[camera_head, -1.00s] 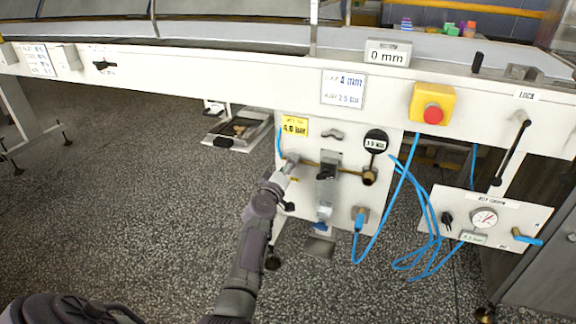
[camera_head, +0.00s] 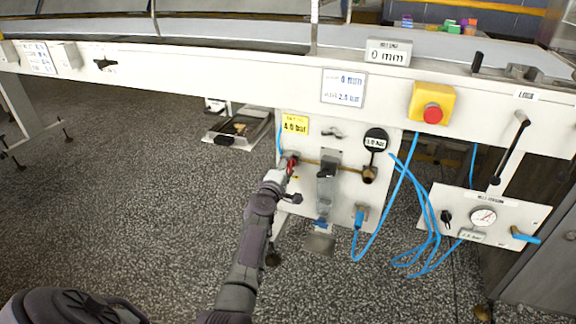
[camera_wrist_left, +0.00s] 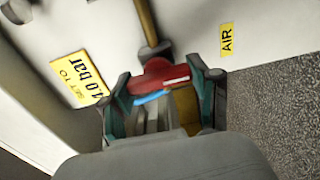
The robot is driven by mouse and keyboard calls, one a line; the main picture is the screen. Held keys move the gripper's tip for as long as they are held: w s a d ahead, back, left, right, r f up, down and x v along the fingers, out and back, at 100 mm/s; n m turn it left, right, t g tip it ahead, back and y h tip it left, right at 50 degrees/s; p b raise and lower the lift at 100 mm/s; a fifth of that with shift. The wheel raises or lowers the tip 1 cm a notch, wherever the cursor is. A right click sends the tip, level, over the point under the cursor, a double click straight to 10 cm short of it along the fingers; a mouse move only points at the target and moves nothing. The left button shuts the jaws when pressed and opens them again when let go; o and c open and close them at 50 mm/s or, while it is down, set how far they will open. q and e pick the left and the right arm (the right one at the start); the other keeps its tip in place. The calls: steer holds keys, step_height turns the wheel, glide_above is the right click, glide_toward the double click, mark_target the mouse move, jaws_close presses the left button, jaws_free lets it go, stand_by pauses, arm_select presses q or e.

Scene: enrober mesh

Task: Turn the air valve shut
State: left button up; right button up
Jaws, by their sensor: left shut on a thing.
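The air valve's red handle (camera_wrist_left: 168,75) sits between the fingers of my left gripper (camera_wrist_left: 165,84) in the left wrist view. The fingers are shut on it from both sides. A yellow "AIR" label (camera_wrist_left: 227,39) is on the panel beside the valve. In the head view, my left gripper (camera_head: 283,170) is at the left part of the white panel, and a bit of the red handle (camera_head: 292,166) shows at its tip. The valve body is mostly hidden by the gripper. My right gripper is not in view.
A yellow "4.0 bar" label (camera_head: 295,124) is just above the valve. A red emergency button (camera_head: 433,113) is higher up.

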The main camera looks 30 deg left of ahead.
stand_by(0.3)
arm_select(q)
steer(key=o, duration=1.2)
steer(key=shift+c, duration=0.2)
steer(key=shift+s, duration=0.15)
steer(key=v, duration=1.1)
steer(key=shift+s, duration=0.4)
steer(key=shift+f, duration=0.1)
